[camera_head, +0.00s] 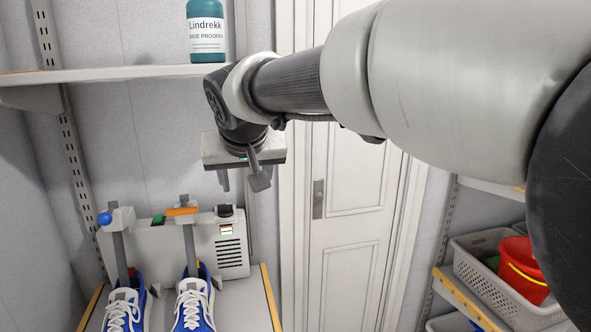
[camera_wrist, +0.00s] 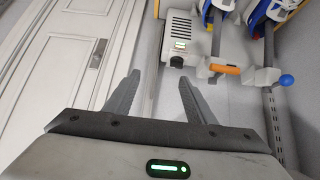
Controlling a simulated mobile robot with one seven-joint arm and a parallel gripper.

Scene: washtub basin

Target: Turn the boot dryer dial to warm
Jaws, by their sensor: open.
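The boot dryer (camera_head: 205,246) is a pale grey box with a slotted vent and a small lit panel, standing on a low shelf at lower left. A dark knob (camera_head: 224,210), seemingly the dial, sits on its top right corner; it also shows in the wrist view (camera_wrist: 177,62). I cannot read its setting. My gripper (camera_head: 242,184) is open and empty, pointing down above the knob and a little to its right, apart from it. In the wrist view its fingers (camera_wrist: 161,82) are spread, with the dryer (camera_wrist: 184,33) beyond them.
Blue-and-white shoes (camera_head: 193,303) hang on the dryer's posts. An orange handle (camera_head: 182,211) and a blue ball (camera_head: 104,219) are left of the knob. A teal bottle (camera_head: 206,32) stands on the upper shelf. A white door (camera_head: 349,220) is behind; a basket (camera_head: 490,262) holds a red bucket (camera_head: 524,268).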

